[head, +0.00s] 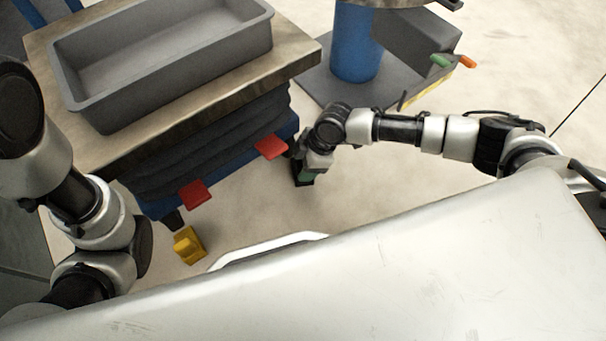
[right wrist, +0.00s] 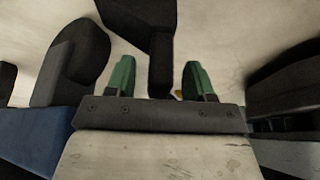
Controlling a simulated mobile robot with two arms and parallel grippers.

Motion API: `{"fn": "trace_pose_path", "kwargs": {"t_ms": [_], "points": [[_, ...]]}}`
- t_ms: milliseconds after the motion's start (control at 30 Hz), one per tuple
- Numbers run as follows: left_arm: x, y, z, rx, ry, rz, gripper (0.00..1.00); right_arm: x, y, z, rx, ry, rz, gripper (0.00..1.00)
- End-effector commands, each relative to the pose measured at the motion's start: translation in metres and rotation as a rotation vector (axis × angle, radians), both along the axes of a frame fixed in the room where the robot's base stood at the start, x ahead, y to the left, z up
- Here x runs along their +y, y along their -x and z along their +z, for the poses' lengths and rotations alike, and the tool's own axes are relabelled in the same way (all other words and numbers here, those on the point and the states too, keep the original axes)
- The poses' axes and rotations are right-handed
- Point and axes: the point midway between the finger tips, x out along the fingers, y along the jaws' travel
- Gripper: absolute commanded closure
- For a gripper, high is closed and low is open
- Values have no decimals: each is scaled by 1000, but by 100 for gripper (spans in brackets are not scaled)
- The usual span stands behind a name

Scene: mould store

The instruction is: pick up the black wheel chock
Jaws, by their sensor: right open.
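The black wheel chock (right wrist: 160,50) shows in the right wrist view as a dark block. Its near, narrow part lies between the two green fingers, with a gap on either side. My right gripper (right wrist: 159,78) is open around that part and not closed on it. In the head view my right gripper (head: 306,176) points down near the floor, just right of the lift table's corner. The chock is mostly hidden there by the gripper and wrist. My left arm comes in at the left edge of the head view, but its gripper is not visible.
The lift table (head: 215,95) with a grey tray (head: 172,85) and red pedals (head: 195,194) stands close left of my right gripper. A yellow chock (head: 188,245) sits on the floor. A blue column (head: 356,45) on a dark base stands behind. Floor right of the gripper is clear.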

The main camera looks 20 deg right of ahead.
Motion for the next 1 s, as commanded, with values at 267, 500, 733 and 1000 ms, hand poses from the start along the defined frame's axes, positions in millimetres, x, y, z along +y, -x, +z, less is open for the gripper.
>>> {"fn": "trace_pose_path", "kwargs": {"t_ms": [267, 500, 733, 1000], "points": [[0, 0, -1, 0, -1, 0, 47, 1, 0, -1, -1, 0, 0, 51], [0, 0, -1, 0, 0, 0, 47, 0, 0, -1, -1, 0, -1, 88], [0, 0, -1, 1, 0, 0, 47, 1, -1, 0, -1, 0, -2, 100], [0, 0, 1, 1, 0, 0, 47, 0, 0, 1, -1, 0, -2, 100]]}}
